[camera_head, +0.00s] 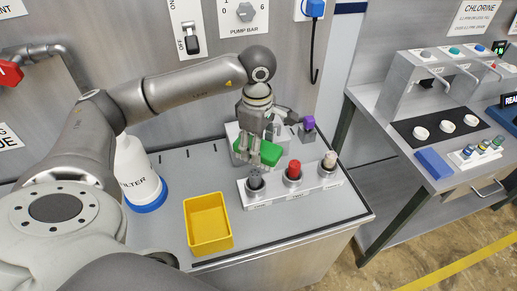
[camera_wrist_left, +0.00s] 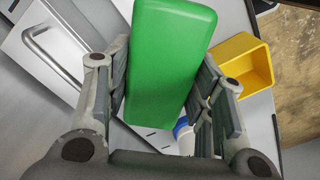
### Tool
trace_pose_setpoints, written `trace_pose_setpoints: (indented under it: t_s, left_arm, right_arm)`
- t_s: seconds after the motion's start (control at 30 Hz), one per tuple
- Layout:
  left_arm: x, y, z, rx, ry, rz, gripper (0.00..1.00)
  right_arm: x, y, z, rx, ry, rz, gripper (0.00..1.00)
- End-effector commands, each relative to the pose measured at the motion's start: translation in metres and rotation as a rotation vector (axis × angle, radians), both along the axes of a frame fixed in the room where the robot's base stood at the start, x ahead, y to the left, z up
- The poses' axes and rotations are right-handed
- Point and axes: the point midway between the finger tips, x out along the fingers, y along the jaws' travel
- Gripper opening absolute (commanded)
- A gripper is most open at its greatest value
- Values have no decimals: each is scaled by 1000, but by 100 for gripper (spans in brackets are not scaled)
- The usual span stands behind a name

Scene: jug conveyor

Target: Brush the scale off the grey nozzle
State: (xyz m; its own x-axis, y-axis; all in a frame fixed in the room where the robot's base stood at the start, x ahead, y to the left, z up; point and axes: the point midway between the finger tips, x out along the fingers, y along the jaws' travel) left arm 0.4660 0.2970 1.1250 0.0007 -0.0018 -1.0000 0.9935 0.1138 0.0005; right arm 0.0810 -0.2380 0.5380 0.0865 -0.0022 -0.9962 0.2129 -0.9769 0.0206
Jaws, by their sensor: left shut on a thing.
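The grey nozzle stands upright at the left end of a white block (camera_head: 317,184), beside a red nozzle (camera_head: 293,169) and a cream nozzle (camera_head: 329,160). I cannot tell whether the brush touches the grey nozzle. In the left wrist view the green brush (camera_wrist_left: 165,60) sits between the fingers of my left gripper (camera_wrist_left: 165,90), and the nozzles are not seen. My right gripper is not in view.
A yellow bin (camera_head: 208,240) stands in front on the left of the bench. A white filter jug (camera_head: 135,165) with a blue base is behind it. A purple-topped part (camera_head: 308,124) is at the back. A second bench (camera_head: 405,185) stands at the right.

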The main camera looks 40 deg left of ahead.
Motion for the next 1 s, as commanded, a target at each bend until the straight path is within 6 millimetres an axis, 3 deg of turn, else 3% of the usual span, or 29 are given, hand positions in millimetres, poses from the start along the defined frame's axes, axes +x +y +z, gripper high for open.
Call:
trace_pose_setpoints:
  t_s: [0.27, 1.0]
  left_arm:
    - [0, 2, 23, 0, -2, 5, 27]
    - [0, 3, 23, 0, -1, 5, 27]
  right_arm:
    - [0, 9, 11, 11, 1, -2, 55]
    - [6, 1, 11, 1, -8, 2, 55]
